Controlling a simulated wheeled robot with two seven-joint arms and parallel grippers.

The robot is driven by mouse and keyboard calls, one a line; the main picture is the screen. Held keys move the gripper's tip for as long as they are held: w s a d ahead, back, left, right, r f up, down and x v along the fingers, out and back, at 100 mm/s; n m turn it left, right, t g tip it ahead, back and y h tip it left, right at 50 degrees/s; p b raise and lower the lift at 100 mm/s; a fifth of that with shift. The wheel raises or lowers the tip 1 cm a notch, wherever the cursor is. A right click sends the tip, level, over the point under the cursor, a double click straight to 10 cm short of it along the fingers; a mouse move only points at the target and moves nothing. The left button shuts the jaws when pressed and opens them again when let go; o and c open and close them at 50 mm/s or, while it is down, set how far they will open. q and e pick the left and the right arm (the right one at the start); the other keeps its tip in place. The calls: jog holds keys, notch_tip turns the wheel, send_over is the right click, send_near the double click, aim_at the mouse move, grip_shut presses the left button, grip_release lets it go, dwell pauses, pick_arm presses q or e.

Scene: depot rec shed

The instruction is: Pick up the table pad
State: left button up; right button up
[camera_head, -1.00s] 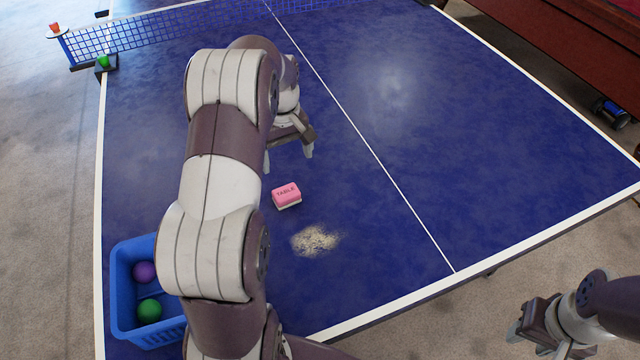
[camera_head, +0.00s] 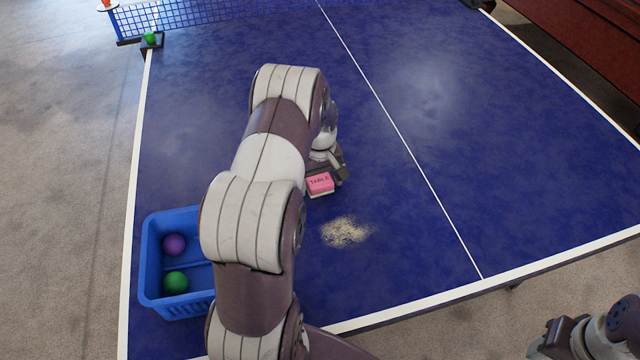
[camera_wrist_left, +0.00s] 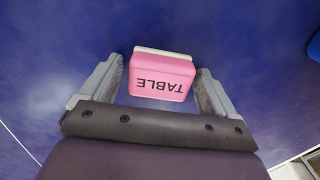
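The table pad is a small pink block with a pale underside and the word TABLE on it. In the head view the pad (camera_head: 320,184) lies on the blue table, just behind a patch of pale crumbs. My left gripper (camera_head: 328,174) is down at the pad, partly hidden by my own arm. In the left wrist view the pad (camera_wrist_left: 161,78) sits between the two open fingers of my left gripper (camera_wrist_left: 160,92), with a gap on each side. My right gripper (camera_head: 548,345) is at the lower right, off the table, and its fingers are not clear.
The blue ping-pong table (camera_head: 420,210) is mostly clear. A blue basket (camera_head: 150,262) with a purple ball (camera_head: 174,244) and a green ball (camera_head: 175,282) stands at the left. Pale crumbs (camera_head: 345,232) lie in front of the pad. A net (camera_head: 210,14) crosses the far end.

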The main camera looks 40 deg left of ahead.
aim_at(320, 180)
pick_arm(q)
jog(key=c, duration=0.8)
jog(key=shift+o, duration=0.2)
jog(key=shift+r, duration=0.3)
notch_tip(320, 180, up, 4)
jog(key=shift+f, duration=0.1)
jog(key=s+d+r, duration=0.3)
jog(key=d+r, duration=0.3)
jog(key=d, duration=0.5)
jog(key=shift+d+r, duration=0.15)
jog(key=shift+r, duration=0.2)
